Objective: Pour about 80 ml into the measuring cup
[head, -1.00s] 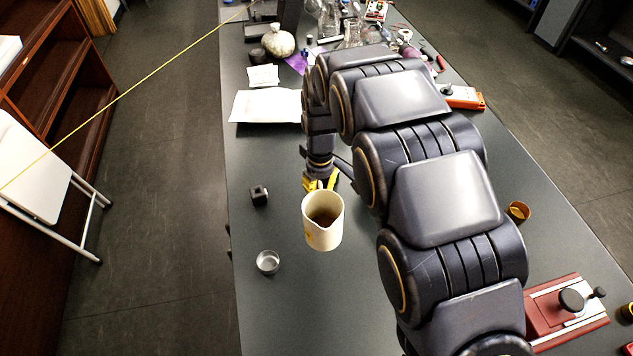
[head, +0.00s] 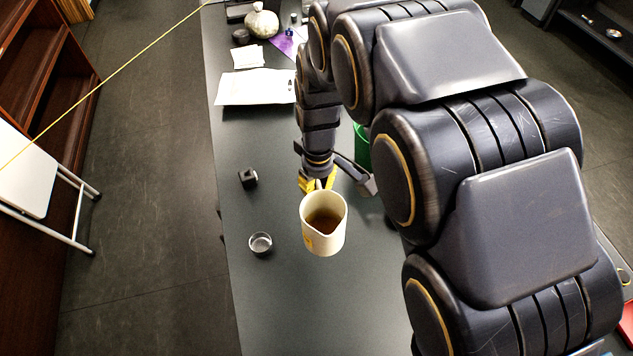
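A cream jug (head: 312,240) with a pouring lip holds brown liquid (head: 323,222). It looks close to upright, with its open top facing the camera. My gripper (head: 318,184) has yellow fingertips at the jug's far side and appears shut on it; the jug hides part of the fingers. A small round metallic or clear cup (head: 261,245) stands on the table left of and slightly below the jug in the picture. It looks empty. I cannot tell for sure whether it is the measuring cup.
A small black block (head: 248,178) sits left of the gripper. A green object (head: 362,150) is partly hidden behind my arm. The near part of the dark table (head: 300,315) is clear.

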